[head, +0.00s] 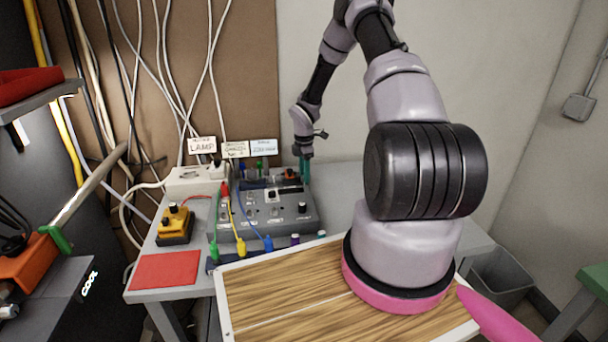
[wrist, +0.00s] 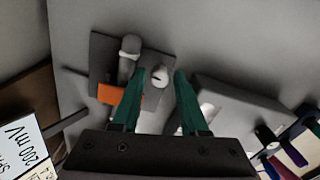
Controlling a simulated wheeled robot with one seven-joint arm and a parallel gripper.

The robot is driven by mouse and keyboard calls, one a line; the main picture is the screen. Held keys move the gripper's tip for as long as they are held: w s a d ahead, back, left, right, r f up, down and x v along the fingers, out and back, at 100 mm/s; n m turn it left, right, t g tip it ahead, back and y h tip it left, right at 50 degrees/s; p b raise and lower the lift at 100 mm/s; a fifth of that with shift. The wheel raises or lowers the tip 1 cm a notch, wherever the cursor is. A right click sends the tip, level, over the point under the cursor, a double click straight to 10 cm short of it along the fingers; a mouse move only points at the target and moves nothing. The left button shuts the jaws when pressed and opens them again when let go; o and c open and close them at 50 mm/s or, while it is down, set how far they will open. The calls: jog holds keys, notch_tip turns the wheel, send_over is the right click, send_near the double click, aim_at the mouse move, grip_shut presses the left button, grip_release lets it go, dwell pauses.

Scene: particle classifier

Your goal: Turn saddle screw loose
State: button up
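My gripper (head: 305,170) is at the back right of the grey control box in the head view, with its teal fingers pointing down. In the wrist view my gripper (wrist: 159,73) has its two green fingers apart, with nothing between them in firm contact. A small round pale-topped knob (wrist: 160,76), which looks like the saddle screw, shows between the fingertips with a gap on each side. It stands on a dark grey plate (wrist: 103,50) beside a grey upright cylinder (wrist: 130,50) and an orange block (wrist: 111,94). The head view does not show the screw clearly.
The grey control box (head: 265,208) has knobs and coloured plugs. Signs, including a LAMP sign (head: 202,145), stand behind it. A yellow device (head: 175,225) and a red mat (head: 165,270) lie to the left. A wooden board (head: 290,295) is in front. Cables hang behind.

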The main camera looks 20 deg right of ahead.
notch_tip(320, 180, up, 11)
dwell(0.7)
dwell(0.3)
jog(key=s+a+r+m+t, duration=0.1)
jog(key=s+r+m, duration=0.25)
jog(key=r, duration=0.55)
jog(key=s+a+r+m+t+h, duration=0.1)
jog(key=s+a+r+m, duration=0.2)
jog(key=r, duration=0.5)
jog(key=s+r+m+t, duration=0.1)
jog(key=s+r+m, duration=0.35)
jog(key=r, duration=0.45)
jog(key=s+a+r+m+t+y, duration=0.1)
jog(key=s+r+m, duration=0.4)
jog(key=s, duration=0.6)
jog(key=s+a+r+m+t+y, duration=0.2)
jog(key=s+a+r+m, duration=0.3)
jog(key=s, duration=0.6)
jog(key=shift+s+r+m+t, duration=0.15)
jog(key=shift+r+m+t, duration=0.45)
jog(key=shift+m, duration=0.1)
jog(key=shift+o, duration=0.4)
